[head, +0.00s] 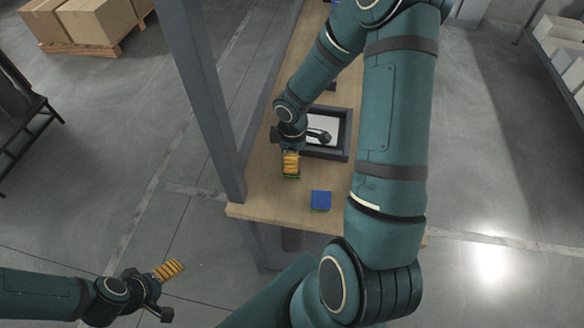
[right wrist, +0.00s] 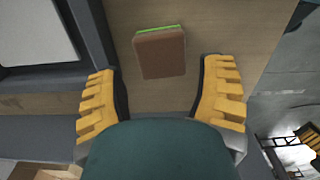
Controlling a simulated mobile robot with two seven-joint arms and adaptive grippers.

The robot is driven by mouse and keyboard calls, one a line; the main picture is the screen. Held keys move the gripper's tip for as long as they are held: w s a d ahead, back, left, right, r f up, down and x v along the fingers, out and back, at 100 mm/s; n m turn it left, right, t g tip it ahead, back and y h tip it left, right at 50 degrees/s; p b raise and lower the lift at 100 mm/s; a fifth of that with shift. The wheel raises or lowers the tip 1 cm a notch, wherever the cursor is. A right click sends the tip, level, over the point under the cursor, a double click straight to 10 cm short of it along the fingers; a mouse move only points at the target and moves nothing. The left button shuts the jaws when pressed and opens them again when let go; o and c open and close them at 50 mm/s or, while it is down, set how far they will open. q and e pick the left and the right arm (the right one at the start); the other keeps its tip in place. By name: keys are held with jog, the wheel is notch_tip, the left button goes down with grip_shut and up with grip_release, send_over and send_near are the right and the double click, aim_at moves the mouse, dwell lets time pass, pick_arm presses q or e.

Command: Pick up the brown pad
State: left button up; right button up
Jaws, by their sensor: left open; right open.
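The brown pad (right wrist: 160,54) shows in the right wrist view, flat on the wooden table with a thin green edge along its far side. My right gripper (right wrist: 159,72) is open, its yellow fingers spread to the left and right of the pad, nearer the camera. The pad lies between the finger lines and neither finger visibly touches it. In the head view my right gripper (head: 291,165) is over the pad and hides most of it; a green sliver shows below the fingers. My left gripper (head: 169,269) is open and empty, off the table at lower left.
A blue block (head: 321,199) lies on the table, right of and nearer than my right gripper. A dark-framed tray with a white inside (head: 345,142) stands just behind. A grey upright post (head: 208,110) rises at the table's left edge. The table's near edge (head: 260,214) is close.

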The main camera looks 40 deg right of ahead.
notch_tip(320, 180, down, 5)
jog(key=shift+f+b, duration=0.15)
jog(key=shift+b, duration=0.35)
jog(key=c, duration=0.8)
